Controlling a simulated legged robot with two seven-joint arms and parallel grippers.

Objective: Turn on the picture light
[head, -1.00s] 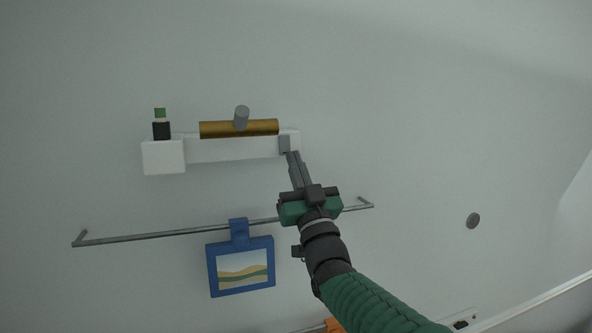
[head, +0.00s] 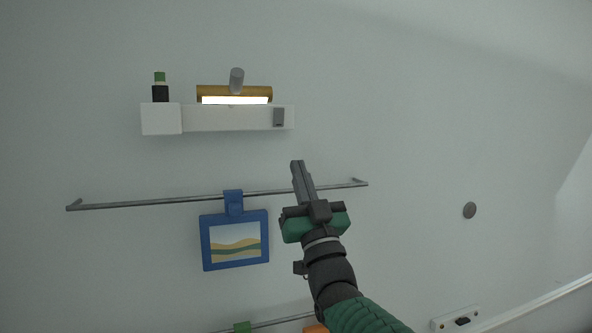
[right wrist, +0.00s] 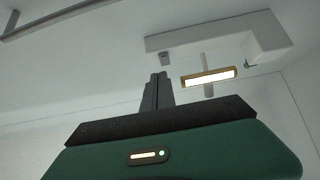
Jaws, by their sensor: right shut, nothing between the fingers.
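The picture light is a brass bar (head: 205,93) with a grey stem on the wall, and its underside strip (head: 236,100) glows bright. Below it is a white shelf-like housing (head: 215,119) with a small grey switch (head: 278,117) near its right end. My right gripper (head: 297,163) is shut and empty, below and right of the switch and apart from it. The lit bar (right wrist: 209,77) and the switch (right wrist: 165,57) also show in the right wrist view, beyond the shut fingertips (right wrist: 159,75). My left gripper is not in view.
A metal rail (head: 140,202) runs across the wall below the light. A blue-framed picture (head: 205,243) hangs from it, left of my right gripper. A black and green object (head: 160,90) stands on the housing's left end.

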